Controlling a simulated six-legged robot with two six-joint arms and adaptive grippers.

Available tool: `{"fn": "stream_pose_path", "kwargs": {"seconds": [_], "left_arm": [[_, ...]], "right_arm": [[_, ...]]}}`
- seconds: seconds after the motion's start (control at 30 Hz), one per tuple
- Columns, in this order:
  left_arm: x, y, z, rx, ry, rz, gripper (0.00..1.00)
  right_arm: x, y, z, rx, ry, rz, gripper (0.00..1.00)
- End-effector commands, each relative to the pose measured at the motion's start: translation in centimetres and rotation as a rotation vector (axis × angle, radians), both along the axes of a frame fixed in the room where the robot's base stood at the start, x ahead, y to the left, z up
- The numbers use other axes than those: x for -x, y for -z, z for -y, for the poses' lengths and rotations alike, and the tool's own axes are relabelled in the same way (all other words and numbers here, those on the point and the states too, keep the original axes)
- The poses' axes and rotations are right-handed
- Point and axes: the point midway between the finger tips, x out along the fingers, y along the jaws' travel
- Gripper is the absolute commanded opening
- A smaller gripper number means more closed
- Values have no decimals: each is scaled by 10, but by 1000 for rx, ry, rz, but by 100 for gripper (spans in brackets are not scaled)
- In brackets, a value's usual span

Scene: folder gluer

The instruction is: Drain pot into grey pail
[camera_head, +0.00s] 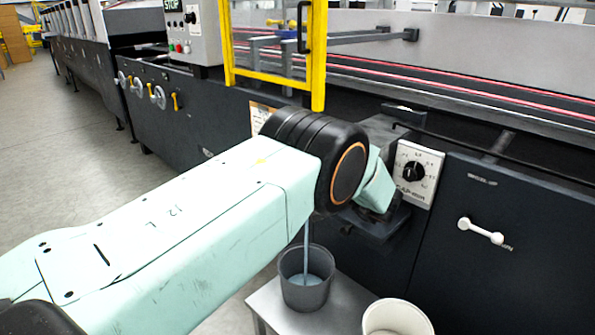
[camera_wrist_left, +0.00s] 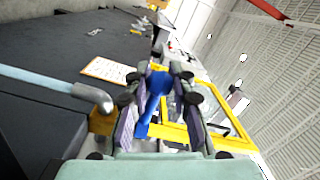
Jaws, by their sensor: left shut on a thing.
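The grey pail (camera_head: 289,293) stands upright on a small grey table, with blue-grey liquid inside. A thin pale blue stream (camera_head: 306,240) falls into it from behind my left arm. In the left wrist view the stream (camera_wrist_left: 40,82) leaves a grey metal spout (camera_wrist_left: 93,96) on a brass-coloured valve body (camera_wrist_left: 102,123). My left gripper (camera_wrist_left: 158,75) is shut on a blue lever (camera_wrist_left: 153,95) beside the spout. My left arm hides the lever and spout in the head view. I cannot make out the pot. My right gripper is not in view.
A cream pail (camera_head: 375,325) stands to the right of the grey pail, near the table (camera_head: 262,306). The dark machine, with a dial plate (camera_head: 415,172), a white handle (camera_head: 481,231) and a yellow guard frame (camera_head: 319,60), stands behind. The floor at left (camera_head: 60,140) is clear.

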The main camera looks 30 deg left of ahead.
Motion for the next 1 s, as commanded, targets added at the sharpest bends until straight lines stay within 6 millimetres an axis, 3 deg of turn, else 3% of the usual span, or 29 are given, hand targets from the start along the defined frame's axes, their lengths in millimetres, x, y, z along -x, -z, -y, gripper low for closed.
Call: {"fn": "stream_pose_path", "kwargs": {"seconds": [0.3, 0.33, 0.6, 1.0], "left_arm": [[3, 5, -1, 5, -7, -9, 0], [3, 5, -1, 4, -8, -9, 24], [3, 2, 0, 2, -4, -3, 46], [3, 1, 9, 0, -1, -1, 46]], "right_arm": [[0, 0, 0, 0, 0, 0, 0], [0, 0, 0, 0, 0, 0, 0], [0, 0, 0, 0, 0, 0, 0], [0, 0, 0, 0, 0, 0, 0]]}}
